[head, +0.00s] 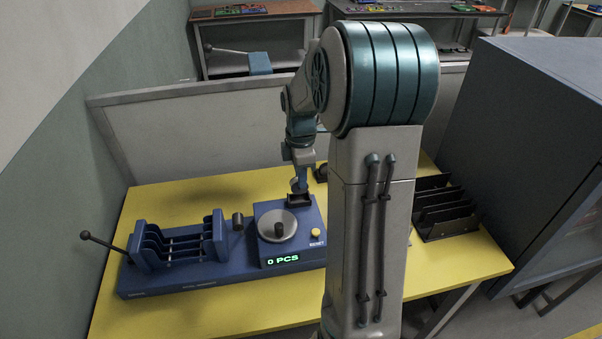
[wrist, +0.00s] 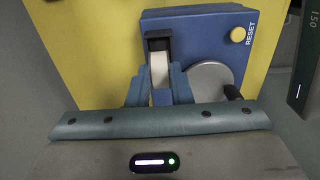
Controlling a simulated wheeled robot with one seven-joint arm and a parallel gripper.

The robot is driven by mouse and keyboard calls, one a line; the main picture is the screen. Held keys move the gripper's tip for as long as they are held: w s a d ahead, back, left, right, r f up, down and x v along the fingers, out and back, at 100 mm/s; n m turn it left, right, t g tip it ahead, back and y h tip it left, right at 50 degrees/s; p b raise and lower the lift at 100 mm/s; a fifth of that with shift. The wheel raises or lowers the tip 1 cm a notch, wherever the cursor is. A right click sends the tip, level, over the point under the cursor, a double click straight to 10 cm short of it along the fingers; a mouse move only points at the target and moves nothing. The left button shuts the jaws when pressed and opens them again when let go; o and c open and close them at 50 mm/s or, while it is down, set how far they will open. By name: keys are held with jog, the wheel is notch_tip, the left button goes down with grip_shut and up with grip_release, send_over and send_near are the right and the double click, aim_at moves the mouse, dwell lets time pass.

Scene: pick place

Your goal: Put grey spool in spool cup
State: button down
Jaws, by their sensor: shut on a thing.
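My gripper (head: 299,187) points down at the back of the blue counting machine (head: 262,244), right over a small black open cup (head: 299,200). In the wrist view its two blue fingers (wrist: 158,88) are shut on a pale grey piece (wrist: 160,68), which looks like the grey spool. The fingers hide much of it. The black cup (wrist: 157,38) shows just beyond and around the piece. I cannot tell whether the piece is inside the cup or touches its floor.
The machine has a silver disc (head: 277,226) with a dark knob, a yellow reset button (head: 315,232) and a display reading 0 PCS. A slotted blue rack (head: 178,243) with a lever stands left. A black divided rack (head: 445,208) stands right on the yellow table (head: 190,318).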

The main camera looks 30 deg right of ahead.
aim_at(301, 191)
jog(key=shift+f+b, duration=0.55)
jog(key=shift+f, duration=0.4)
jog(key=shift+f, duration=0.15)
jog(key=shift+f+b, duration=0.35)
jog(key=shift+f, duration=0.15)
jog(key=c, duration=0.9)
grip_release()
